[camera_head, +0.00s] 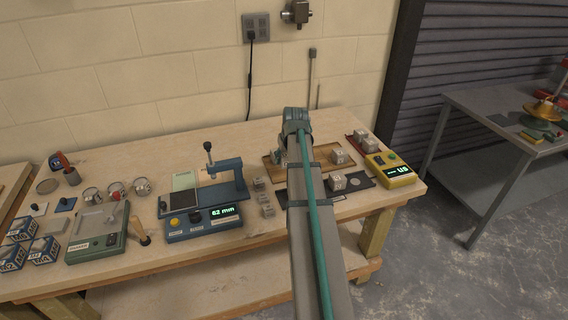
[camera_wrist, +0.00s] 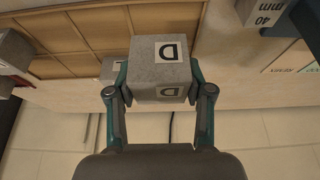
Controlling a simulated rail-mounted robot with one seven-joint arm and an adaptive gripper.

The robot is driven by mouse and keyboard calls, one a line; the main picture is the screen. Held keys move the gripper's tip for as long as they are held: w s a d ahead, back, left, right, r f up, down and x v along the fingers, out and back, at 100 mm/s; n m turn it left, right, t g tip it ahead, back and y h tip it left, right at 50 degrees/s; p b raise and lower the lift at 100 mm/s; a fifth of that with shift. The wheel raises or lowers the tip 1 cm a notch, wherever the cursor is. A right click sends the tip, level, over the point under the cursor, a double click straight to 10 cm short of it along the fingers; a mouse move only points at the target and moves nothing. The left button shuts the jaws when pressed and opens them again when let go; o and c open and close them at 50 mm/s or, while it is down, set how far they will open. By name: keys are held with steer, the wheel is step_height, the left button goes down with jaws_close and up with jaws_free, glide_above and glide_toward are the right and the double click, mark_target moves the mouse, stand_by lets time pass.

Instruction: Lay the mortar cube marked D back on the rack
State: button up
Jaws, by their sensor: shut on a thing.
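In the wrist view my gripper (camera_wrist: 155,92) is shut on a grey mortar cube marked D (camera_wrist: 143,75), with a finger on each side. Two labels with D show on the cube. The wooden rack (camera_wrist: 75,38) with its dividing strips lies behind and to the left of the cube. I cannot tell the gap between cube and rack. In the head view my arm reaches over the bench and hides much of the rack (camera_head: 271,159). The held cube is mostly hidden there.
A grey cube (camera_head: 337,156) stands right of my arm, and another (camera_head: 337,182) stands on a dark mat. A yellow meter (camera_head: 390,170) is at the right. A blue gauge reading 62 mm (camera_head: 205,218) and small cubes (camera_head: 267,210) are left. A 40 mm block (camera_wrist: 262,14) shows in the wrist view.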

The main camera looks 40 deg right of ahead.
mark_target(286, 154)
steer(key=shift+w+d+f+p, duration=0.15)
steer(key=shift+w+d+f, duration=0.05)
steer(key=shift+w+f, duration=0.45)
steer(key=shift+w+d+f+p, duration=0.2)
steer(key=shift+w+f, duration=0.25)
steer(key=shift+f, duration=0.25)
steer(key=shift+f+p, duration=0.6)
steer(key=shift+f, duration=1.05)
steer(key=shift+f, duration=0.1)
steer(key=o, duration=1.4)
steer(key=b+v, duration=0.2)
steer(key=v, duration=1)
